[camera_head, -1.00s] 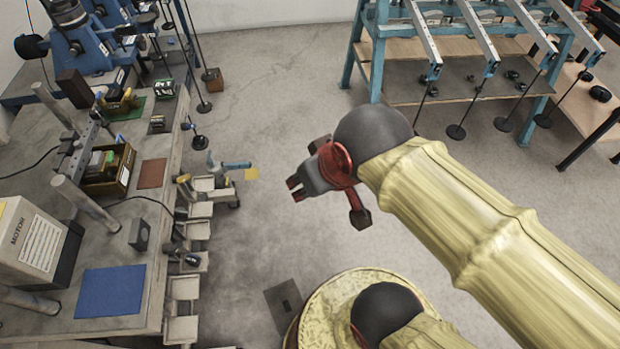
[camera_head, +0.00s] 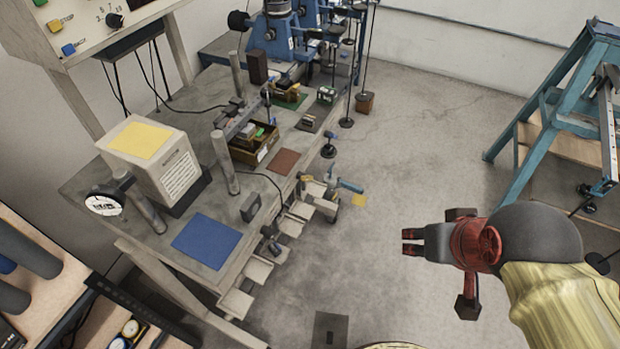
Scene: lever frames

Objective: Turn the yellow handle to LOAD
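I cannot pick out a yellow handle for certain, and I can read no LOAD mark. At the bench's right edge is a small fitting with a blue lever (camera_head: 348,185) pointing right. A yellow square tag (camera_head: 359,201) shows just below the lever's end. A small brass-yellow part (camera_head: 313,188) sits left of the lever; its shape is too small to tell. My gripper (camera_head: 408,241) is over the floor, right of the fitting and apart from it. It points left, with its two red-tipped fingers apart and nothing between them.
The grey bench (camera_head: 215,280) carries a motor box (camera_head: 175,165), posts, a blue mat (camera_head: 207,241) and an open brown box (camera_head: 241,153). Small trays (camera_head: 258,271) stick out along its edge. A blue-legged frame (camera_head: 545,90) stands at right. Floor (camera_head: 420,120) between is clear.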

